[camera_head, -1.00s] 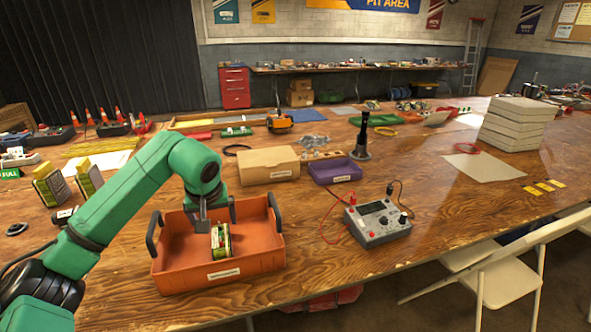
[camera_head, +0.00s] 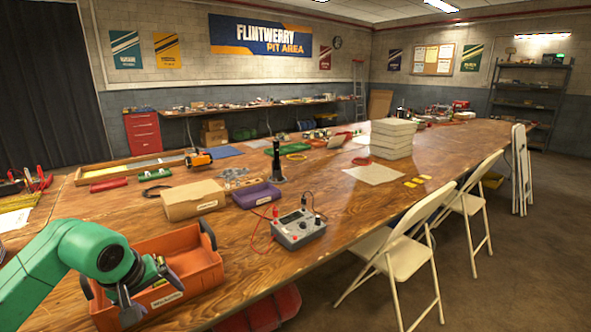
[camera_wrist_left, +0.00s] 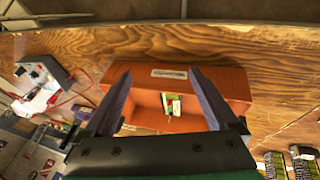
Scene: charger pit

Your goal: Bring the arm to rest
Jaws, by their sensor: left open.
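My left arm is green and comes in from the lower left. Its gripper (camera_head: 146,288) is open and empty, above the near part of the orange tray (camera_head: 200,275) with dark handles. A small green and yellow battery pack (camera_head: 160,283) lies in the tray, partly hidden behind the gripper. In the left wrist view, the two gripper fingers (camera_wrist_left: 158,78) are spread apart, with the battery pack (camera_wrist_left: 173,104) beyond and between them in the tray (camera_wrist_left: 236,82). My right gripper is not in view.
White folding chairs (camera_head: 405,255) stand along the table's right edge.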

